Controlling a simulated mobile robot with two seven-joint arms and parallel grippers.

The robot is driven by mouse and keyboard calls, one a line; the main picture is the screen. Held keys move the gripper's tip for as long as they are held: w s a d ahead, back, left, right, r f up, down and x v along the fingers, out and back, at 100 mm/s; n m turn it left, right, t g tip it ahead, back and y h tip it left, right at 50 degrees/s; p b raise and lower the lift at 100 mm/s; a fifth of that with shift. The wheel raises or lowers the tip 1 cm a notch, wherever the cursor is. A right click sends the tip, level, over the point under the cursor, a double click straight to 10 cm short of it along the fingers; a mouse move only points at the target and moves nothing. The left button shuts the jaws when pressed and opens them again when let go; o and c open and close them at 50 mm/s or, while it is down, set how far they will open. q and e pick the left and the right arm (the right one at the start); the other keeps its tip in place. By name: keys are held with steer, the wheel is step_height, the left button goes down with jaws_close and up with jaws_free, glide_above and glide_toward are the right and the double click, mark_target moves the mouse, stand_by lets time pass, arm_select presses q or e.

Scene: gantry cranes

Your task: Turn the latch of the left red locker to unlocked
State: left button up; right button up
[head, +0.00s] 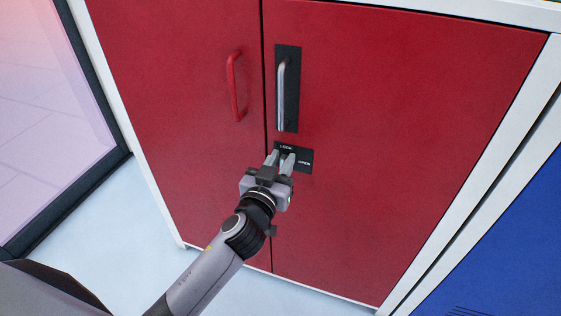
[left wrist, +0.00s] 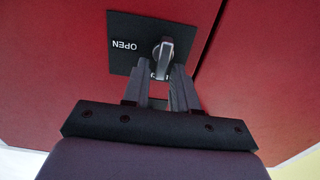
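The red locker (head: 400,120) has two doors, and a black latch plate (head: 305,163) sits on its right door below the silver handle. The plate reads LOCK at the top and OPEN at the right. In the left wrist view, which is upside down, the silver latch knob (left wrist: 165,53) stands upright, its end over the LOCK lettering. My left gripper (head: 281,158) is in front of the plate and hides the knob in the head view. In the left wrist view its fingers (left wrist: 162,70) are apart, with the knob's end seen between the tips and gaps at both sides.
A silver bar handle (head: 282,95) on a black backing is above the plate. A red handle (head: 235,87) is on the left door. A blue locker (head: 510,250) stands at the right, a glass pane (head: 50,110) at the left. The pale floor (head: 130,225) in front is clear.

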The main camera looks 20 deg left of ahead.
arm_select(q)
jaws_close()
steer(key=shift+m, duration=0.3)
steer(key=shift+d+f+m+p, duration=0.15)
steer(key=shift+d+f+m, duration=0.15)
steer(key=shift+m, duration=2.55)
steer(key=shift+d+f+m+p, duration=0.15)
steer(key=shift+d+f+m, duration=0.15)
steer(key=shift+m, duration=2.6)
steer(key=shift+d+f+m+p, duration=0.2)
steer(key=shift+f+m, duration=0.2)
steer(key=shift+m, duration=2.45)
arm_select(e)
steer(key=shift+s+d+f, duration=0.1)
steer(key=shift+s+d, duration=0.1)
steer(key=shift+d, duration=0.15)
arm_select(q)
steer(key=shift+o, duration=1.8)
jaws_free()
steer(key=shift+s, duration=0.1)
